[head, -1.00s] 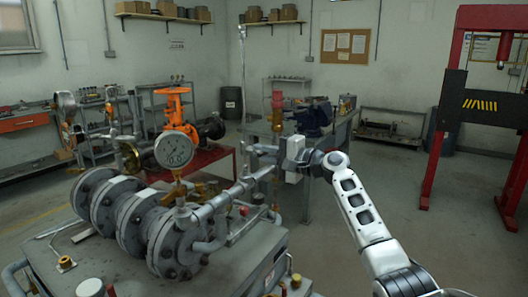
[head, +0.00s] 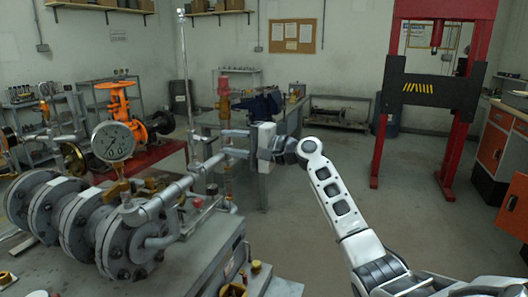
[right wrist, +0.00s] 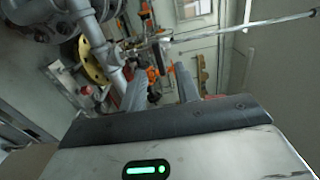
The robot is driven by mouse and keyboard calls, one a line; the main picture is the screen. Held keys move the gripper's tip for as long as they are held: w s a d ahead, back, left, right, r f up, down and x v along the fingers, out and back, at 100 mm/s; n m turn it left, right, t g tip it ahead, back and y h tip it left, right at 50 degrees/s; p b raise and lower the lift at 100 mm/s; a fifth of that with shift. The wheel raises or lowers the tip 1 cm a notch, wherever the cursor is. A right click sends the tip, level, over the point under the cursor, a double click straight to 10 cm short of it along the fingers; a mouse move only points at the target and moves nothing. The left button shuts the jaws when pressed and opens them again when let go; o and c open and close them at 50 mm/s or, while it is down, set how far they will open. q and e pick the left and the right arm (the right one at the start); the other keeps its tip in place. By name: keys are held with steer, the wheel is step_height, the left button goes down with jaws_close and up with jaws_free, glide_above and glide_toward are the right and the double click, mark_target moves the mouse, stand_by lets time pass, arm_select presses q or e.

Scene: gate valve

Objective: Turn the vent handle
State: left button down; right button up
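The grey pipework (head: 185,185) rises from the flanged valve body (head: 88,222) at the left of the head view. A thin upright rod (head: 186,80) stands on it, and also shows in the right wrist view (right wrist: 240,32). I cannot tell for certain which part is the vent handle. My right gripper (head: 222,143) points left beside the upper pipework, its two fingers apart. In the right wrist view the fingers of the right gripper (right wrist: 160,88) are also apart, with nothing clearly held between them. Contact with the pipework cannot be told. My left gripper is not in view.
A round gauge (head: 113,142) stands above the valve body, with an orange handwheel valve (head: 120,105) behind. A workbench (head: 290,122) is behind my right gripper. A red press frame (head: 384,100) stands to the right. The floor (head: 290,225) between is clear.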

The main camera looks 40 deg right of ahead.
steer(key=b+v, duration=0.2)
steer(key=v, duration=0.8)
steer(key=shift+w, duration=0.1)
steer(key=s+a+f+n+g+h, duration=0.2)
steer(key=a+f, duration=0.2)
steer(key=f, duration=0.7)
steer(key=s+a+f+n+g+h, duration=0.1)
steer(key=s+a+f+n, duration=0.2)
steer(key=f, duration=0.7)
steer(key=s+a+f+n+g+h, duration=0.15)
steer(key=a+f, duration=0.35)
steer(key=f, duration=0.6)
steer(key=s+a+f+n, duration=0.4)
steer(key=s+a, duration=0.3)
steer(key=s, duration=0.2)
steer(key=s+a+f+n+h, duration=0.1)
steer(key=s+a+f+n, duration=0.3)
steer(key=s+a, duration=0.3)
steer(key=shift+s+a+g, duration=0.3)
steer(key=shift+s+g, duration=0.15)
steer(key=shift+s, duration=0.45)
steer(key=shift+h, duration=0.25)
